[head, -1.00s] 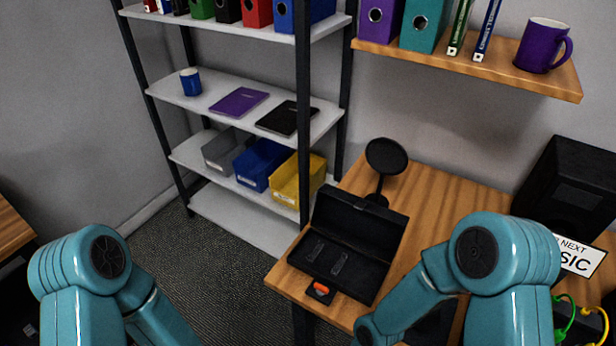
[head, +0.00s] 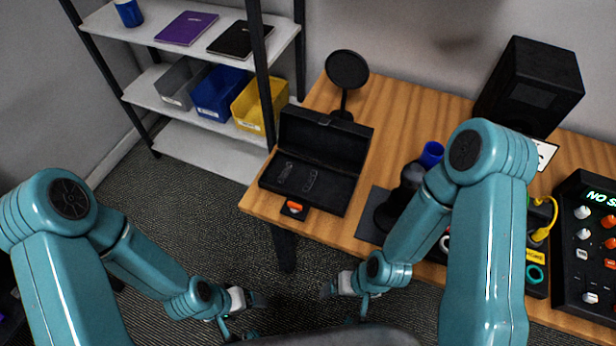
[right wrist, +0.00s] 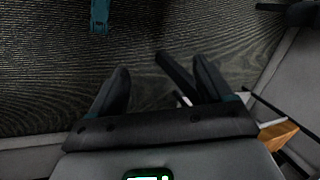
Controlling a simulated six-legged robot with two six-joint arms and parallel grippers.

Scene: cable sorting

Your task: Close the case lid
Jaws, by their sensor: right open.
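The black case (head: 347,194) sits on the wooden desk near its left front corner. Its lid (head: 325,138) stands raised at the back, so the case is open. Small items (head: 310,180) lie inside its left half, too dark to name. My right gripper (head: 328,290) is in front of the desk, below and apart from the case. In the right wrist view my right gripper (right wrist: 163,82) is open and empty, with its fingers apart over the dark carpet. My left gripper (head: 262,300) hangs in front of the desk, apart from the case; its jaws are too small to judge.
A small black block with an orange part (head: 293,207) is at the desk edge before the case. A round black disc on a stand (head: 347,71) is behind it. A dark object on a mat (head: 368,230), a blue cup (head: 431,154) and a speaker (head: 530,87) stand to the right.

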